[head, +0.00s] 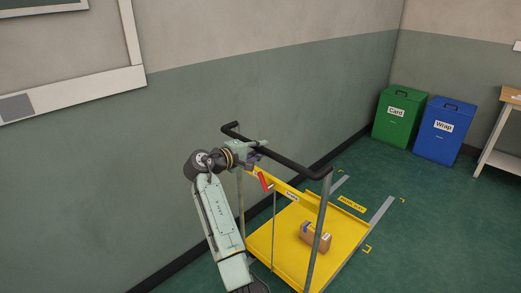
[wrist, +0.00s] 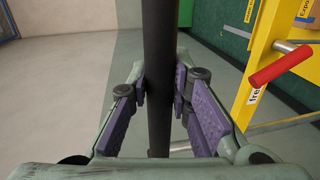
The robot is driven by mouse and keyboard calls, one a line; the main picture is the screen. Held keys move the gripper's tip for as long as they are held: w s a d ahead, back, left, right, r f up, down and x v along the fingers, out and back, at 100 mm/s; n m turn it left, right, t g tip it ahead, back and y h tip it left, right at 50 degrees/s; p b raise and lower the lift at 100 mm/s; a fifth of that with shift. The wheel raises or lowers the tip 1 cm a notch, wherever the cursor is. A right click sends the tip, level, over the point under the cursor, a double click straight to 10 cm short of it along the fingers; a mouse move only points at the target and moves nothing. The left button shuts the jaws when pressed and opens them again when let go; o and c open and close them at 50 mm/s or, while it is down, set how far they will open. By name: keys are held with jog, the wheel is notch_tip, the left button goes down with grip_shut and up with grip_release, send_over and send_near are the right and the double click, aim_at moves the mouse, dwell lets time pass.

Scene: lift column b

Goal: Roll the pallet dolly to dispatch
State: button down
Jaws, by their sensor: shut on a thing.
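The pallet dolly (head: 275,243) has a yellow deck, grey uprights and a black push handle (head: 290,154). In the head view it stands beside the wall. My gripper (head: 257,148) is at the handle's left part, and the wrist view shows its purple finger pads (wrist: 160,92) closed around the black bar (wrist: 158,40). A red lever (head: 265,181) sits on the yellow crossbar below the handle; it also shows in the wrist view (wrist: 280,67). A brown carton (head: 322,240) rests on the deck. A floor bay with a yellow label (head: 351,202) lies just beyond the dolly; its lettering is too small to read.
Grey strips (head: 381,210) and yellow corner marks edge the bay. A green Card bin (head: 397,118) and a blue Wrap bin (head: 436,130) stand against the far wall. Green floor right of the dolly is clear.

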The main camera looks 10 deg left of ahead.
jog(key=c, duration=1.4)
grip_release()
jog(key=shift+c, duration=0.2)
jog(key=v, duration=1.2)
